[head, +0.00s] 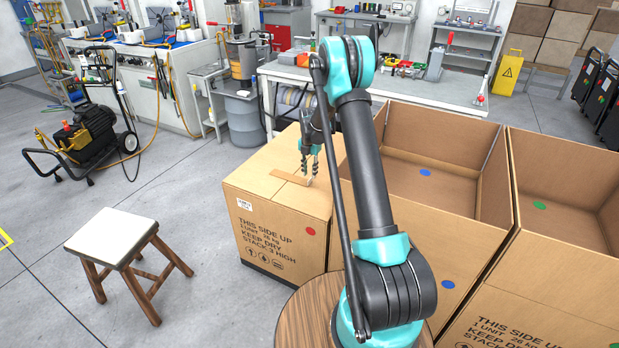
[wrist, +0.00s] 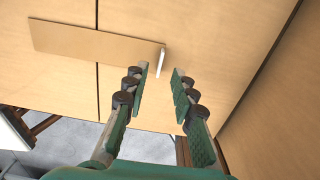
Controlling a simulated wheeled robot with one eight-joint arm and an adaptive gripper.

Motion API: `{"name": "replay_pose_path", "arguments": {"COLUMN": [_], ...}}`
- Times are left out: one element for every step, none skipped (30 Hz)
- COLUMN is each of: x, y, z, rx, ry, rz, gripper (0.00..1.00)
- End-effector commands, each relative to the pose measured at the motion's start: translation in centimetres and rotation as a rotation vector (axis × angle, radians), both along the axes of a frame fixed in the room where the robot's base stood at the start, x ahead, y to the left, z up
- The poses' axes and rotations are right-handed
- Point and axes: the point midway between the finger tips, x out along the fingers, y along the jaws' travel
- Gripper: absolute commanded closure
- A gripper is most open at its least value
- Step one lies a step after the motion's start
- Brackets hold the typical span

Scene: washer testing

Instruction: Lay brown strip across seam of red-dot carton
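The red-dot carton (head: 275,220) is closed, with a red dot on its printed front. The brown strip (head: 290,177) lies on its top. In the wrist view the strip (wrist: 90,42) crosses the dark seam (wrist: 97,88), with a length on each side of it. A small white tab (wrist: 159,62) stands at the strip's right end. My gripper (head: 310,178) points down over the carton top by that end. In the wrist view its fingers (wrist: 162,70) are apart, with the tab in line with the gap; I see no finger touching it.
An open blue-dot carton (head: 450,185) stands to the right, and an open green-dot carton (head: 560,215) beyond it. A white-topped stool (head: 110,236) stands at the left. A workbench (head: 400,85) is behind the cartons.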

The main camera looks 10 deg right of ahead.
Motion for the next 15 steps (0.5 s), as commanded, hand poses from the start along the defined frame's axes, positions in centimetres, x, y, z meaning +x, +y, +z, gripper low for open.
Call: {"name": "replay_pose_path", "arguments": {"x": [0.0, 0.0, 0.0, -0.1, -0.1, 0.0, -0.1, -0.1, -0.1, 0.0, 0.0, 0.0, -0.1, 0.0, 0.0], "y": [0.0, 0.0, 0.0, 0.0, 0.0, 0.0, -0.1, -0.1, -0.1, -0.1, -0.1, -0.1, -0.1, -0.1, -0.1], "z": [1.2, 1.8, 2.7, 3.3, 4.0, 4.7, 5.3, 5.8, 6.4, 6.9, 7.3, 7.7, 8.0, 8.3, 8.5], "rx": [0.000, 0.000, 0.000, 0.000, 0.000, 0.000, 0.000, 0.000, 0.000, 0.000, 0.000, 0.000, 0.000, 0.000, 0.000], "ry": [0.000, 0.000, 0.000, 0.000, 0.000, 0.000, 0.000, 0.000, 0.000, 0.000, 0.000, 0.000, 0.000, 0.000, 0.000], "rz": [0.000, 0.000, 0.000, 0.000, 0.000, 0.000, 0.000, 0.000, 0.000, 0.000, 0.000, 0.000, 0.000, 0.000, 0.000], "gripper": [0.74, 0.74, 0.74, 0.74, 0.74, 0.74, 0.74, 0.74, 0.74, 0.74, 0.74, 0.74, 0.74, 0.74, 0.74]}}
